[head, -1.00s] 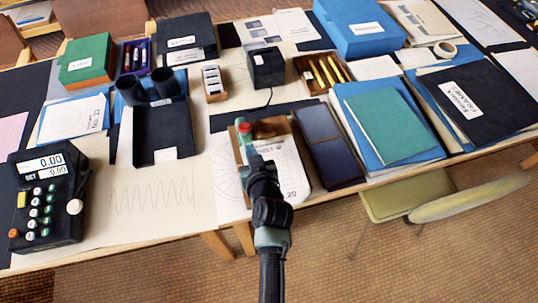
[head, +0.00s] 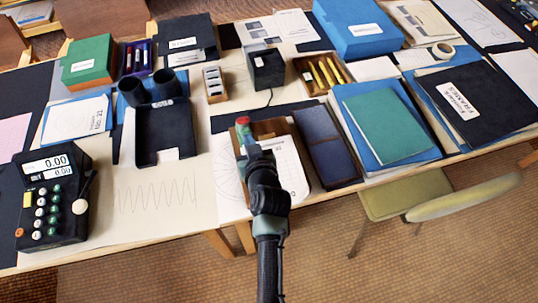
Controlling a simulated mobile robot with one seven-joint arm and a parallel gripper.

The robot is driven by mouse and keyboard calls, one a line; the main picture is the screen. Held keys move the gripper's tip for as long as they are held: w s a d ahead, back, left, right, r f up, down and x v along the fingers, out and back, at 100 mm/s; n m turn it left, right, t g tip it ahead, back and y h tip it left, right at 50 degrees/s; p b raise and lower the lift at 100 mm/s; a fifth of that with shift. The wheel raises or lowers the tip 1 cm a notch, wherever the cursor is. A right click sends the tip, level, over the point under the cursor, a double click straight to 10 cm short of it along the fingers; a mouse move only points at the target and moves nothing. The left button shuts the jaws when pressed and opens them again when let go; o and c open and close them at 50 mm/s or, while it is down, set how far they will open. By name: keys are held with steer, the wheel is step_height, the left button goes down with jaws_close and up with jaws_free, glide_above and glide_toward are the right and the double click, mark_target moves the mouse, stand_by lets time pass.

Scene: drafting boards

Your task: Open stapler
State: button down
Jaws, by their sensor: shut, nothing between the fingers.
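A green thing with a red end, which looks like the stapler (head: 243,122), stands at the front edge of the table near the middle. It lies over a brown wooden tray or board and a white printed sheet. My gripper (head: 254,152) is right against its near end in the picture. My arm reaches up from the bottom and hides much of the stapler. The gripper is shut and holds nothing. Whether it touches the stapler, and how far the stapler's top is raised, I cannot tell.
A dark blue case (head: 326,147) lies close on the right, with green and blue folders (head: 388,127) beyond. A black tray (head: 165,135) and a calculator-like device (head: 52,200) are on the left. A black box (head: 267,70) stands behind. A chair (head: 405,195) is at the front right.

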mark_target(246, 132)
steer(key=shift+w+r, duration=0.15)
steer(key=shift+r, duration=0.05)
steer(key=shift+w+a+r+p, duration=0.15)
steer(key=shift+w+r+p, duration=0.3)
steer(key=shift+r, duration=0.2)
steer(key=shift+w+r, duration=0.1)
steer(key=shift+w, duration=0.05)
steer(key=shift+w+a+r, duration=0.15)
steer(key=shift+w+r, duration=0.15)
steer(key=shift+w+a+r, duration=0.1)
steer(key=shift+w+r, duration=0.15)
steer(key=shift+w, duration=0.15)
steer(key=shift+w+a+r, duration=0.2)
steer(key=shift+w+r, duration=0.35)
steer(key=shift+w, duration=0.2)
